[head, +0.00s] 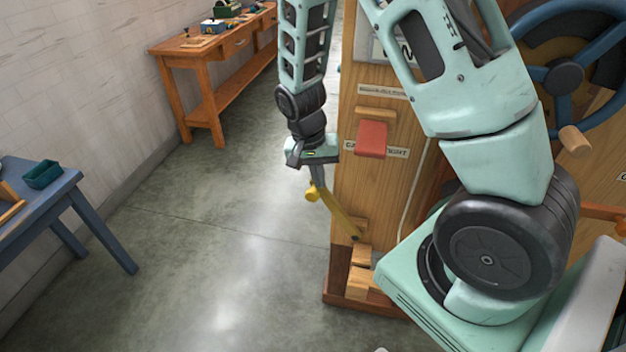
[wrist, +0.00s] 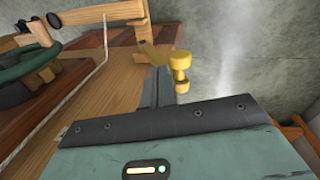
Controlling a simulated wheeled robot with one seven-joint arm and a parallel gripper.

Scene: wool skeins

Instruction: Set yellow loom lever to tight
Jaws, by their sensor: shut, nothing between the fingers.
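The yellow lever (head: 338,213) is on the side of the wooden loom cabinet (head: 380,190). It slants up and left from its low pivot to a round knob (head: 312,192) at its free end. In the wrist view the yellow knob (wrist: 180,72) sits just right of my fingertips. My gripper (head: 318,178) points down at the lever's upper end. Its fingers (wrist: 158,88) are shut with nothing between them, close beside the lever. I cannot tell whether they touch it. A label (head: 396,152) ending in "TIGHT" is partly hidden by a red block (head: 372,138).
A blue wheel with a wooden handle (head: 574,140) is at the right. An orange workbench (head: 215,50) stands at the back left, and a blue table (head: 50,205) with a teal tray (head: 43,175) at the left. The floor (head: 200,240) between is clear.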

